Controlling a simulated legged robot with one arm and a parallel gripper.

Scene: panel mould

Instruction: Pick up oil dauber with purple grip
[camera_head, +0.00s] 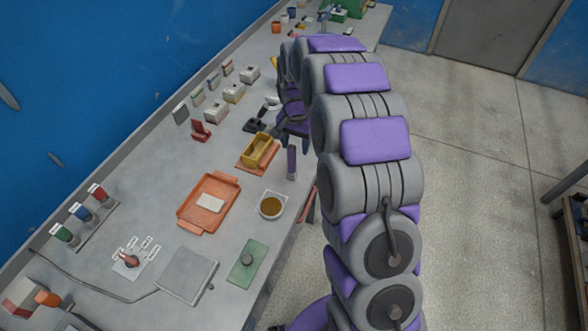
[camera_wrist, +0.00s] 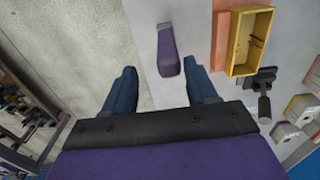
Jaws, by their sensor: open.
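In the wrist view the purple grip (camera_wrist: 167,52) shows ahead of my gripper, slightly nearer the right finger. My gripper (camera_wrist: 162,88) is open, with two blue fingers spread apart and nothing between them. In the head view my gripper (camera_head: 292,142) is just above the dauber in the picture and partly hidden by my arm.
The yellow mould box (camera_head: 257,149) sits on an orange base beside the dauber. A white bowl of brown liquid (camera_head: 271,206) and an orange tray (camera_head: 188,220) lie nearer. A black clamp-like fixture (camera_wrist: 262,80) stands right of my gripper. The bench edge runs close by.

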